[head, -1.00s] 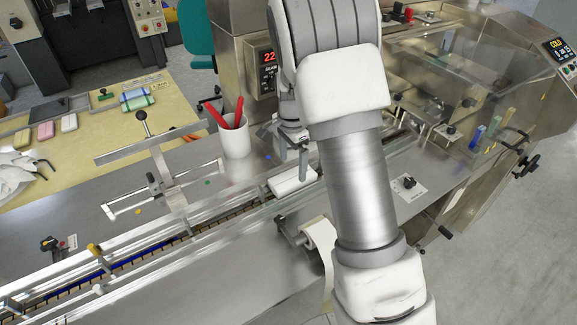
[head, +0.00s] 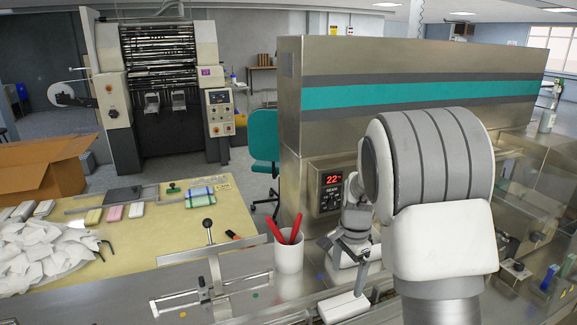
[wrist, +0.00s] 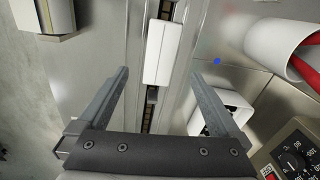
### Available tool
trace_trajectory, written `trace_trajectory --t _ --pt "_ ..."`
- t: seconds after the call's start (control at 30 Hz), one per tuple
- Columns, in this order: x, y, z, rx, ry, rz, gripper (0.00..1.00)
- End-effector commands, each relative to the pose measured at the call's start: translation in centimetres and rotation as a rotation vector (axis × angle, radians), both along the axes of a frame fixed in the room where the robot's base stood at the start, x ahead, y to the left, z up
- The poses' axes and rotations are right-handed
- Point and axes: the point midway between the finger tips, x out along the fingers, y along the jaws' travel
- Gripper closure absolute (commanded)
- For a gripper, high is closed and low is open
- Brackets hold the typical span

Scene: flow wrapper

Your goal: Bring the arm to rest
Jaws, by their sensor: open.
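My gripper (head: 350,246) is above the infeed channel of the wrapping machine, partly hidden by my own arm in the head view. In the wrist view my gripper (wrist: 159,75) has its two fingers wide apart with nothing between them. A white block-shaped pack (wrist: 163,52) lies in the channel, beyond the fingertips and apart from them. The pack also shows at the bottom of the head view (head: 343,308). My arm covers the right of the head view.
A white cup (head: 288,258) with red-handled tools stands beside the channel. The machine housing (head: 400,65) with its control panel (head: 326,187) rises close behind my gripper. A metal bracket (head: 212,262) stands to the left. A beige table (head: 165,230) holds small packs and white pouches.

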Motion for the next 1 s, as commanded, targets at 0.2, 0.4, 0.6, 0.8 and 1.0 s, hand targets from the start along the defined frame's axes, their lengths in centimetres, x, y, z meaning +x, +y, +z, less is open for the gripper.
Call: trace_trajectory --t 0.2,0.4,0.6,0.8,1.0 --pt "-3.9 0.8 6.7 0.018 -0.091 0.202 0.0" --pt "-8.4 1.5 11.4 0.004 -0.171 0.405 0.0" --pt "-13.3 2.0 14.7 -0.044 -0.251 0.608 0.0" --pt "-18.3 2.4 16.7 -0.123 -0.32 0.81 0.0" --pt "-22.9 2.6 17.4 -0.226 -0.369 0.994 0.0"
